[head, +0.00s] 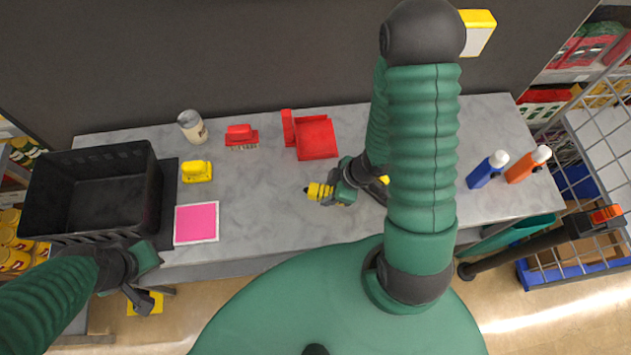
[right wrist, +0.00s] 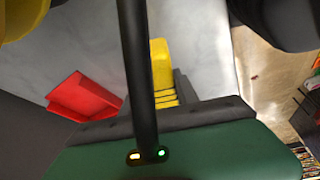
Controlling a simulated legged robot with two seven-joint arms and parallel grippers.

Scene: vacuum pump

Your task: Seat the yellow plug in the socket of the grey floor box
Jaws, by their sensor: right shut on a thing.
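My right gripper (head: 335,192) is shut on the yellow plug (head: 319,192), which has black bands and points left over the middle of the grey table. In the right wrist view a yellow body with dark bands (right wrist: 160,65) shows beyond the gripper's green housing, and a black bar crosses in front. My left gripper (head: 142,280) hangs at the table's front left, below the black crate, and appears empty; its finger opening is unclear. I cannot make out the grey floor box or its socket in either view.
The table (head: 260,205) carries a black crate (head: 60,180), a can (head: 192,127), a red brush (head: 240,135), a red dustpan (head: 317,138), a yellow brush (head: 197,171), a pink pad (head: 196,223), and blue (head: 483,172) and orange bottles (head: 525,167). A wire rack (head: 590,150) stands right.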

